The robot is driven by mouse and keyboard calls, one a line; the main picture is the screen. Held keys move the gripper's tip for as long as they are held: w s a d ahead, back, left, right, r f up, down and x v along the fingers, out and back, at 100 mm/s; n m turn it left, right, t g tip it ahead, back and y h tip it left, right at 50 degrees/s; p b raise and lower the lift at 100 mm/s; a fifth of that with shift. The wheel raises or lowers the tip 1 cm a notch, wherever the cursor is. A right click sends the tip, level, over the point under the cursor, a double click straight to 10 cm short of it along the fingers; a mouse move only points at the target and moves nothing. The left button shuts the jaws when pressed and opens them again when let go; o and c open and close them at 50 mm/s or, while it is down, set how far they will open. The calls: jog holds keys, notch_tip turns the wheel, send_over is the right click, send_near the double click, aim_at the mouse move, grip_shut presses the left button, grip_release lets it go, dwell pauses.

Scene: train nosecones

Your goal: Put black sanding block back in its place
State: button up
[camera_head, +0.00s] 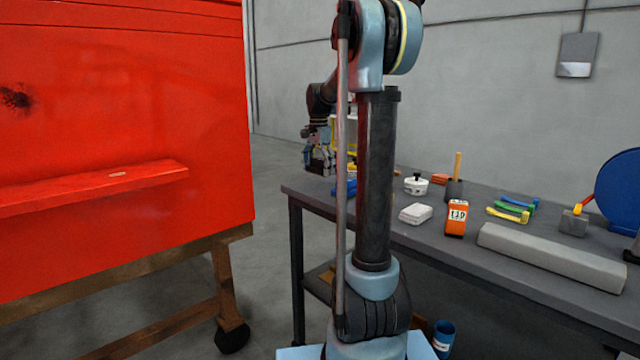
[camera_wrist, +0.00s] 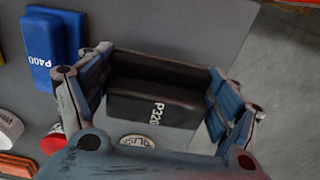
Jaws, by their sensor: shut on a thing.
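The black sanding block (camera_wrist: 155,103), marked P320, is between the fingers of my gripper (camera_wrist: 158,95) in the wrist view. The fingers close on its two ends. The block is over the grey table top (camera_wrist: 105,20) near its edge. I cannot tell whether it touches the table. A blue sanding block (camera_wrist: 45,50), marked P400, lies to the left of the black one in the wrist view.
A round label (camera_wrist: 137,141) lies close below the black block. A red round item (camera_wrist: 52,140) and orange blocks (camera_wrist: 17,164) are at lower left. In the head view, an orange box (camera_head: 456,218) and a long grey block (camera_head: 550,257) are farther right. A red panel (camera_head: 120,120) stands left.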

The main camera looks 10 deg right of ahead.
aim_at(318, 186)
jog(key=shift+f, duration=2.45)
jog(key=o, duration=1.2)
jog(key=shift+c, duration=0.2)
jog(key=shift+r, duration=0.15)
notch_tip(318, 186, up, 12)
jog(key=shift+f, duration=0.1)
jog(key=shift+s, duration=0.15)
